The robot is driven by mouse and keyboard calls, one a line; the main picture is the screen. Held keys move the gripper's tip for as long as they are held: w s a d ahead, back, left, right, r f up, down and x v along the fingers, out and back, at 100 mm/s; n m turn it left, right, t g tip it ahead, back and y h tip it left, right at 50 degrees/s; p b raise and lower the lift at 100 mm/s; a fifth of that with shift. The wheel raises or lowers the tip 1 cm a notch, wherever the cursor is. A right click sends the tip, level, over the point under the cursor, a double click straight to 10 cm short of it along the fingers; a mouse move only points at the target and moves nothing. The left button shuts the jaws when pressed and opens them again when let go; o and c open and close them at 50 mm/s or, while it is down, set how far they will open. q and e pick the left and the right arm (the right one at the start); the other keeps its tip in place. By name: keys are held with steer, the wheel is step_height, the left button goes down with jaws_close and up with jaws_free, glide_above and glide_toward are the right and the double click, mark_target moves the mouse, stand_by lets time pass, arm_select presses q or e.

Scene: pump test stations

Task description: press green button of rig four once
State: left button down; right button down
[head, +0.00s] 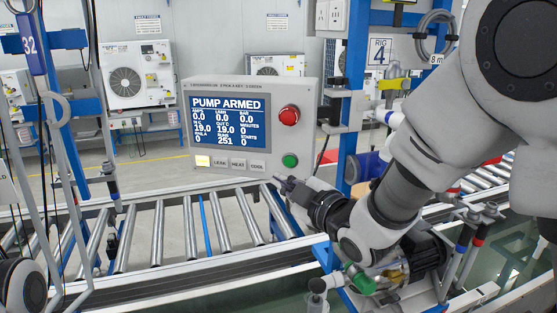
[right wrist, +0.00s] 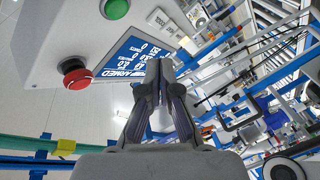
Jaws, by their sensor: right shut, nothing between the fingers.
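The green button (head: 290,160) sits at the lower right of a light grey control box (head: 300,92), below a red mushroom button (head: 289,115). The box's blue screen (head: 230,123) reads "PUMP ARMED". A "RIG 4" sign (head: 378,52) hangs just right of the box. My right gripper (head: 281,183) is shut and empty, its tips a little below the green button and apart from it in the picture. In the right wrist view the closed fingers (right wrist: 158,72) point past the box, with the green button (right wrist: 116,8) at the top edge. My left gripper is out of view.
A roller conveyor (head: 157,232) runs below the box. A blue post (head: 352,100) stands right of the box. A row of small keys (head: 238,163) lies under the screen, left of the green button. Hoses and fittings (head: 375,280) lie below my right arm.

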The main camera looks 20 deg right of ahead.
mark_target(290, 161)
steer(key=shift+w+d+f+p, duration=0.15)
steer(key=shift+w+d, duration=0.35)
steer(key=shift+w, duration=0.4)
steer(key=shift+w+d+r+p, duration=0.1)
steer(key=shift+w+d, duration=0.35)
steer(key=shift+w, duration=0.4)
steer(key=shift+w+d+f+p, duration=0.15)
steer(key=shift+w+d, duration=0.35)
steer(key=shift+w, duration=0.4)
steer(key=shift+r, duration=0.1)
steer(key=shift+w+d, duration=0.2)
steer(key=shift+w, duration=0.15)
steer(key=shift+w+d, duration=0.2)
steer(key=shift+w, duration=0.2)
steer(key=shift+s+a+b, duration=0.1)
steer(key=shift+s+b, duration=0.05)
steer(key=shift+b, duration=0.2)
steer(key=shift+s+a, duration=0.2)
steer(key=shift+s, duration=0.2)
steer(key=shift+s+a, duration=0.1)
steer(key=shift+s, duration=0.1)
steer(key=shift+s+b, duration=0.1)
steer(key=shift+b, duration=0.25)
